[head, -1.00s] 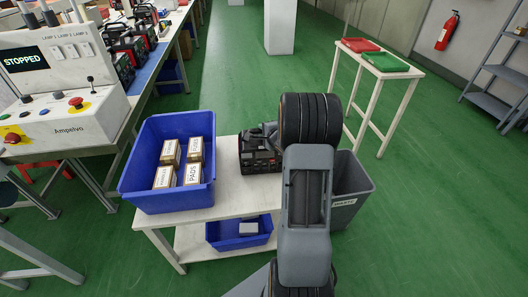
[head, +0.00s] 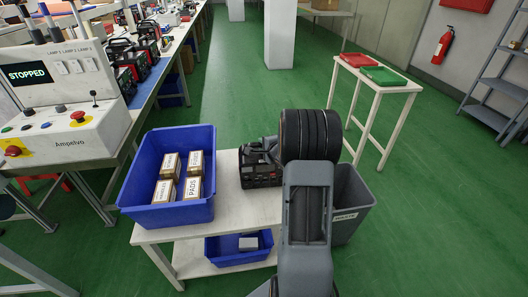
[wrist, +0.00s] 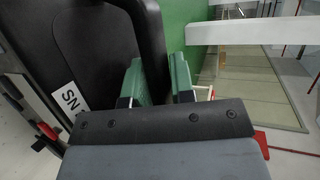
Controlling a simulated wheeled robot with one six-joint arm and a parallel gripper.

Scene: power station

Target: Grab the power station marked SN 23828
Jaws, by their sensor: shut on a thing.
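A black power station (head: 260,168) with a dark red-marked front stands on the white table, right of the blue bin. My arm hides part of it and the jaws in the head view. In the wrist view, the green-padded fingers of my gripper (wrist: 160,82) are shut on a black part at the right side of the power station (wrist: 75,45), seemingly its handle. A white label on it reads "SN"; the number is hidden behind my gripper.
The blue bin (head: 138,200) holds several boxes on the white table (head: 250,208). A grey waste bin (head: 352,215) stands close on the right. A bench with more power stations (head: 130,80) runs along the left. Green floor is clear behind.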

